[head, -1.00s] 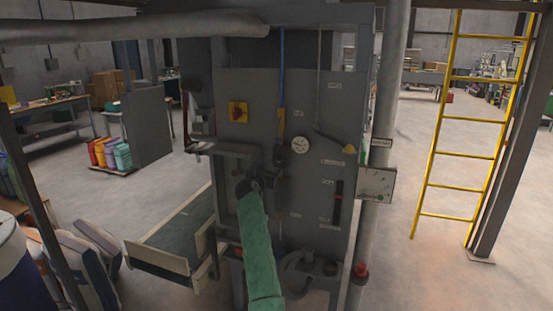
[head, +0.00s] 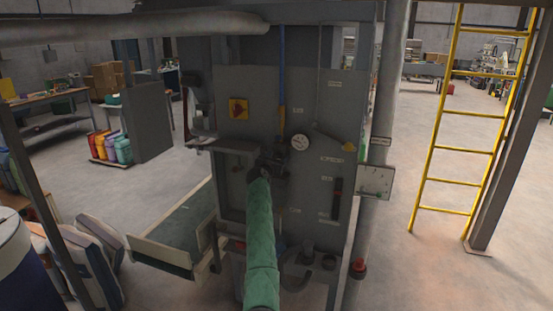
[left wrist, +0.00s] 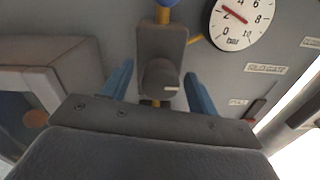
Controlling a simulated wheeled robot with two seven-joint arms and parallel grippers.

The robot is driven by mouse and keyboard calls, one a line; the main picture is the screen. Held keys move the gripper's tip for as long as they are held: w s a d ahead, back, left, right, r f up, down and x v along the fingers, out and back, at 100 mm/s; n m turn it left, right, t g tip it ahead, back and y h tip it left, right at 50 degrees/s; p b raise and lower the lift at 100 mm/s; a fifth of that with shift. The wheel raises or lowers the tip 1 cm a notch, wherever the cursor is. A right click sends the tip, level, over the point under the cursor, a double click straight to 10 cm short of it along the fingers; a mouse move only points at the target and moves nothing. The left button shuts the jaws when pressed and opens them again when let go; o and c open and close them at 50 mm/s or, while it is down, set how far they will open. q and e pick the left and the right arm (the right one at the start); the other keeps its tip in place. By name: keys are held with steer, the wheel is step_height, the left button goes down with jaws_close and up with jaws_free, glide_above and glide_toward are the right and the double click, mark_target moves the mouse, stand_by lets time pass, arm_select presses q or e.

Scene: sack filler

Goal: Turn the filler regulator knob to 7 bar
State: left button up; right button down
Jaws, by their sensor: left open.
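The filler's grey panel (head: 235,135) stands in the middle of the head view. A round white pressure gauge (head: 300,142) is on it, and shows larger in the left wrist view (left wrist: 240,20), marked 0 to 10 bar. Its red needle points to the upper left, about between 2 and 4. The dark regulator knob (left wrist: 158,78) with a pale mark on its right side is below left of the gauge. My left gripper (head: 272,159) is open, its blue fingers on either side of the knob with visible gaps. In the head view my gripper hides the knob. My right gripper is out of view.
A blue and yellow pipe (head: 282,75) runs down the panel above my left gripper. A ledge (head: 222,147) juts out on the left. A conveyor (head: 180,225) lies lower left.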

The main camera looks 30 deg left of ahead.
arm_select(q)
steer(key=c, duration=1)
